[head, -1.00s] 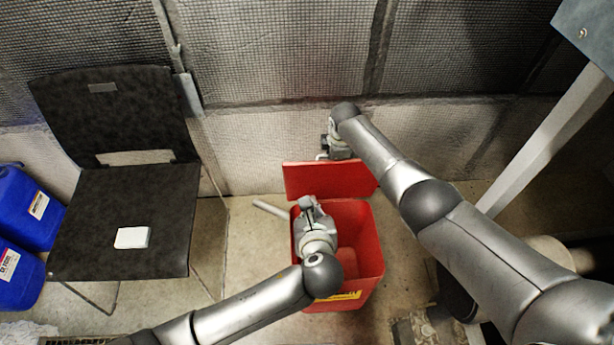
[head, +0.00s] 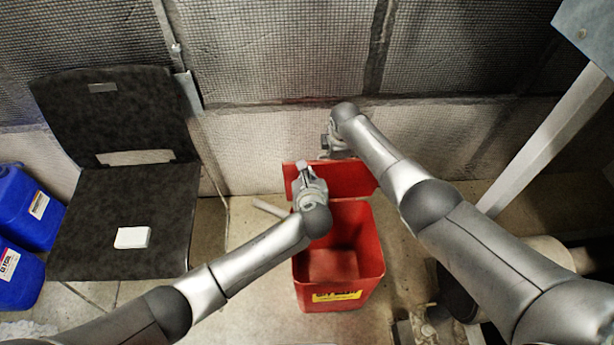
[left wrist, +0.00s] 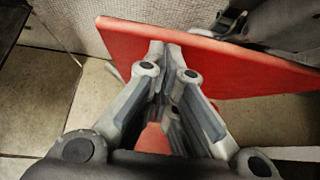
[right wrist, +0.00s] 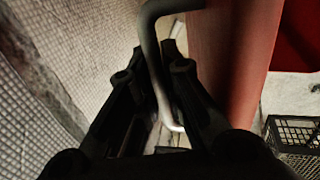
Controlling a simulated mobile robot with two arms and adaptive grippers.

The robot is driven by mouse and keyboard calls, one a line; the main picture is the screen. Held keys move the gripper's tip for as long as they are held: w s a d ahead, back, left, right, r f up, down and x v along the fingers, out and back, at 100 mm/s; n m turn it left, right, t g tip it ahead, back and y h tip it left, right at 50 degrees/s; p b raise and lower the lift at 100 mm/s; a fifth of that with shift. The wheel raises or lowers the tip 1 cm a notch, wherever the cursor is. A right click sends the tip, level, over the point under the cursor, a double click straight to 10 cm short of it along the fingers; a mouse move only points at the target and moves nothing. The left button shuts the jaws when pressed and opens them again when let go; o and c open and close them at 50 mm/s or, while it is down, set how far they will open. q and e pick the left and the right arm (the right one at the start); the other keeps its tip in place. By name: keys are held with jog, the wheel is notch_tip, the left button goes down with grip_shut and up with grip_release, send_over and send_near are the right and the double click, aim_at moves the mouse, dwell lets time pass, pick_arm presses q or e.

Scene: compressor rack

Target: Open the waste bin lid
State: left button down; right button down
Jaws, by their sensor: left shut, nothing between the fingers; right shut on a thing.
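The red waste bin (head: 369,245) stands on the floor with its mouth uncovered. Its red lid (head: 345,178) stands raised at the back of the bin; it also fills much of the left wrist view (left wrist: 215,60). My right gripper (head: 328,148) is behind the lid's top edge, shut on the bent metal handle (right wrist: 150,45) in the right wrist view. My left gripper (head: 301,166) is shut and empty at the left part of the lid's front face. Its fingertips (left wrist: 165,46) overlap the lid; I cannot tell whether they touch it.
A black chair (head: 125,215) with a white block (head: 132,237) stands left, beside blue canisters (head: 30,210). A mesh-covered wall (head: 260,140) is close behind the lid. A grey tube (head: 268,208) lies left of the bin. A black crate (right wrist: 293,135) shows in the right wrist view.

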pick_arm(q)
jog(key=shift+w, duration=0.1)
pick_arm(e)
jog(key=shift+w+r, duration=0.45)
pick_arm(q)
jog(key=shift+w+a+r, duration=0.1)
jog(key=shift+w+r, duration=0.1)
jog(key=shift+w, duration=0.35)
jog(key=shift+w+a+r, duration=0.1)
jog(key=shift+w+r, duration=0.1)
jog(key=shift+w, duration=0.35)
pick_arm(e)
jog(key=shift+a+f, duration=0.1)
jog(key=shift+a, duration=0.05)
jog(key=c, duration=1.8)
grip_release()
jog(key=shift+c, duration=0.2)
pick_arm(q)
jog(key=shift+r, duration=0.1)
pick_arm(e)
jog(key=shift+s, duration=0.2)
jog(key=shift+s+f, duration=0.15)
jog(key=shift+f, duration=0.05)
jog(key=shift+r, duration=0.1)
